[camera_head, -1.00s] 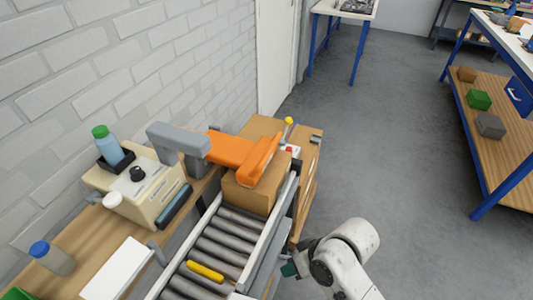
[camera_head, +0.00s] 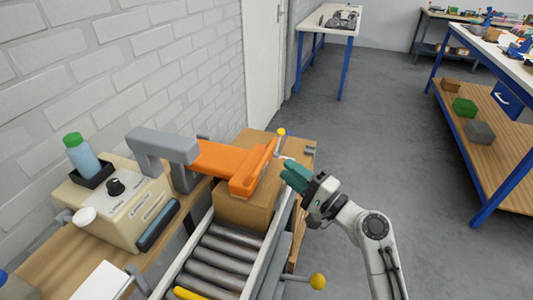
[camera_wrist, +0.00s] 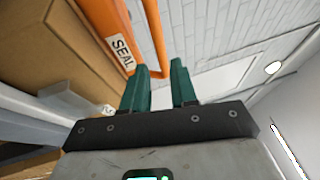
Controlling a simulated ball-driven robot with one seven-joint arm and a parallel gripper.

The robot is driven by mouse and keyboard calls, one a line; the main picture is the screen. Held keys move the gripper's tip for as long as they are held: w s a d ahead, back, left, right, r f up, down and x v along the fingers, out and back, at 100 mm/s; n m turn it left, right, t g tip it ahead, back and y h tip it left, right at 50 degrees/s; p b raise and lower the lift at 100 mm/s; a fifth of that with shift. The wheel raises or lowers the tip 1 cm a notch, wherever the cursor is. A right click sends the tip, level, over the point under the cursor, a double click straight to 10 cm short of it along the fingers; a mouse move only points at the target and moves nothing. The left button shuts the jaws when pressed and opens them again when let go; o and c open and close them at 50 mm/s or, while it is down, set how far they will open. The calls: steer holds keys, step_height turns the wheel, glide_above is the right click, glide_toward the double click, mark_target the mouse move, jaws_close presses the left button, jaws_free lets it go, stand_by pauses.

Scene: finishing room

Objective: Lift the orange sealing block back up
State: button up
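The orange sealing block (camera_head: 250,176) is at the end of an orange arm held by a grey bracket (camera_head: 165,146). It lies low, over the top of a cardboard box (camera_head: 243,213) on the roller track. In the wrist view the block (camera_wrist: 102,18) bears a "SEAL" label, and a thin orange handle bar (camera_wrist: 153,30) runs beside it. My gripper (camera_head: 288,172) is open at the right of the block. Its green fingers (camera_wrist: 158,67) stand apart, with the handle's lower end seen in the gap between their tips. I cannot tell whether they touch it.
A beige control box (camera_head: 122,207) with a black dial stands left of the rollers (camera_head: 222,253). A yellow-knobbed lever (camera_head: 318,281) is right of the track. Another carton (camera_head: 298,148) lies behind. A blue-legged workbench (camera_head: 490,175) is at the far right; the grey floor between is clear.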

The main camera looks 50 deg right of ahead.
mark_target(267, 152)
steer(key=w, duration=0.2)
steer(key=w+r+p, duration=0.1)
steer(key=w, duration=0.2)
steer(key=w+p, duration=0.1)
steer(key=w, duration=0.2)
steer(key=shift+w+d+r, duration=0.15)
steer(key=shift+d+r, duration=0.05)
steer(key=shift+c, duration=0.2)
jaws_close()
